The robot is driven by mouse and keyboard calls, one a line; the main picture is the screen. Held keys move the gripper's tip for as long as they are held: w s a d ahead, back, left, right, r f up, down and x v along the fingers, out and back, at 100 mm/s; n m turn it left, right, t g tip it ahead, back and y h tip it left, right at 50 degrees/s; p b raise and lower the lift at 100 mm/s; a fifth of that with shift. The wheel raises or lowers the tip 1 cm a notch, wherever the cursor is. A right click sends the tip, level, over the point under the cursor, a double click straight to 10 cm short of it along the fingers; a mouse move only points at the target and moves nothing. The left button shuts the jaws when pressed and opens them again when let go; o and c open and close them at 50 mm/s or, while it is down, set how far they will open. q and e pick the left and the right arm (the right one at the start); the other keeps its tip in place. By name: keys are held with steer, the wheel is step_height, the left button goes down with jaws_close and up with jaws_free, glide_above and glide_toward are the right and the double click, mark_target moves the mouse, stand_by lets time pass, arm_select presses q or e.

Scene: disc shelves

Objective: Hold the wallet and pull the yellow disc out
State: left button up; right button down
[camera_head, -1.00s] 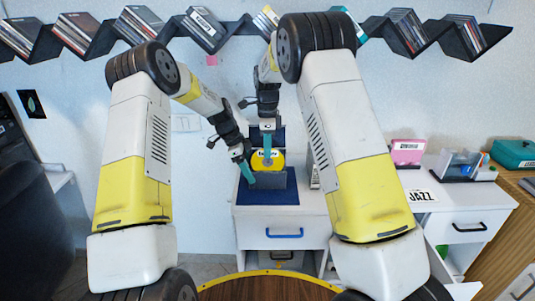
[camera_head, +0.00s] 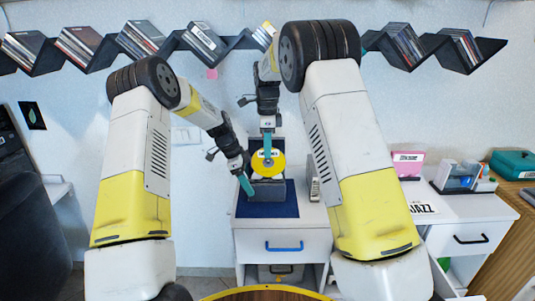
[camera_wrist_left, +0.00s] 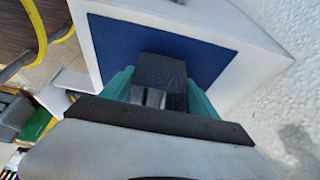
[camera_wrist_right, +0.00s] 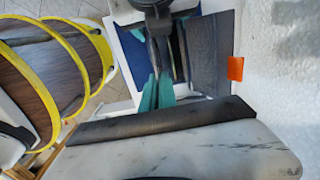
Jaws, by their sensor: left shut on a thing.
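The dark grey wallet (camera_head: 268,190) stands on a blue mat (camera_head: 291,206) on a white cabinet. My left gripper (camera_head: 247,186) is at its left side. In the left wrist view the teal fingers (camera_wrist_left: 160,92) lie on either side of the wallet (camera_wrist_left: 162,71), shut on it. The yellow disc (camera_head: 278,164) stands upright above the wallet, most of its face and its centre hole showing; its bottom edge is hidden by the wallet. My right gripper (camera_head: 267,145) is above, its fingers together on the disc's top edge. In the right wrist view its fingers (camera_wrist_right: 157,93) are close together.
A small silver object (camera_head: 314,184) stands right of the mat. A zigzag shelf (camera_head: 350,37) of discs runs along the wall. A pink case (camera_head: 408,163) and a JAZZ label (camera_head: 422,208) are on the right cabinet. A dark chair (camera_head: 25,220) is at left.

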arm_select(q)
steer(key=shift+d, duration=0.15)
arm_select(e)
steer(key=shift+a+r, duration=0.2)
steer(key=shift+r, duration=0.35)
arm_select(q)
steer(key=o, duration=1.5)
